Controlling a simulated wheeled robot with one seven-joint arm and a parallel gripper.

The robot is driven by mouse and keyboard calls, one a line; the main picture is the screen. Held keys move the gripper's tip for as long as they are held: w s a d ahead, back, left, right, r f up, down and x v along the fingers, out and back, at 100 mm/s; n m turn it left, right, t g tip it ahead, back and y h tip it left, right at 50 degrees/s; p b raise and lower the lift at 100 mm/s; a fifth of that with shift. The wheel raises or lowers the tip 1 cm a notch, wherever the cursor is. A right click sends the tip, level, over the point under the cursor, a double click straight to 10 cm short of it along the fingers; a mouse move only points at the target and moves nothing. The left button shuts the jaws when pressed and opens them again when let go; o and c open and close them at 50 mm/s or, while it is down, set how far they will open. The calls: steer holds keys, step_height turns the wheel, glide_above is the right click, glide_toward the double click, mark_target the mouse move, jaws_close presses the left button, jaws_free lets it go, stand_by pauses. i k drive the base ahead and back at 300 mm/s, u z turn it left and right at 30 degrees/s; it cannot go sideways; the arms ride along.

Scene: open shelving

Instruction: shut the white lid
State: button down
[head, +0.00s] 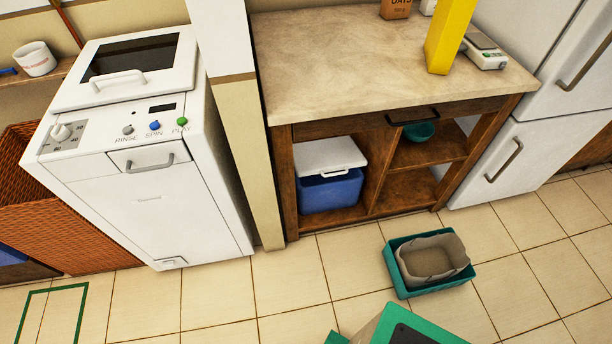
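Two white lids show in the head view. A blue box in the lower left bay of the wooden counter unit has a white lid (330,155) with a small handle at its front edge. The blue body (331,192) shows below it, and I cannot tell whether this lid is fully down. The white washing machine (150,200) at the left has a white top lid (72,97) with a dark window and a bar handle. It lies over the top, and I cannot tell if it is fully closed. My gripper is not in view.
The wooden counter (330,60) carries a yellow box (449,38) and a scale (485,52). A teal tray (402,283) holding a grey-beige container (433,257) is on the floor in front. A white fridge (515,160) stands right. Tiled floor (290,275) before the blue box is clear.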

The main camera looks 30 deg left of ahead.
mark_target(314, 158)
steer(key=u, duration=0.4)
steer(key=k, duration=0.85)
steer(key=z, duration=0.35)
steer(key=i, duration=1.5)
steer(key=u, duration=0.05)
